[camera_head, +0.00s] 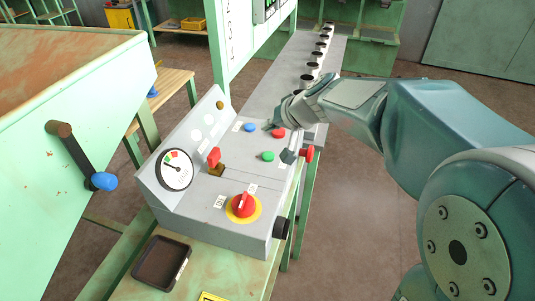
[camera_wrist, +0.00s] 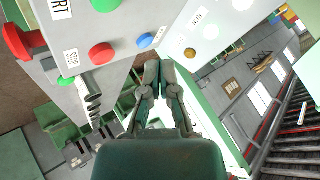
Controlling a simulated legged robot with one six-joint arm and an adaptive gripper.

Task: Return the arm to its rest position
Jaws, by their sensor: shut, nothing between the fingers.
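My arm reaches in from the right of the head view, over the far right part of the grey control box (camera_head: 222,218). My gripper (camera_head: 278,140) is at the box's button end, close to the blue button (camera_head: 249,128), the red button (camera_head: 278,133) and the green button (camera_head: 268,156). In the wrist view my gripper (camera_wrist: 157,66) shows its fingers together with nothing between them. The red button (camera_wrist: 102,54) and blue button (camera_wrist: 145,41) appear beyond the fingertips there. I cannot tell whether the fingers touch the box.
The box carries a gauge (camera_head: 175,169), a red lever (camera_head: 213,158) and a red rotary knob (camera_head: 243,204). A dark tray (camera_head: 161,263) lies in front. A green hopper with a crank (camera_head: 75,155) stands left. Open floor (camera_head: 345,235) lies right of the bench.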

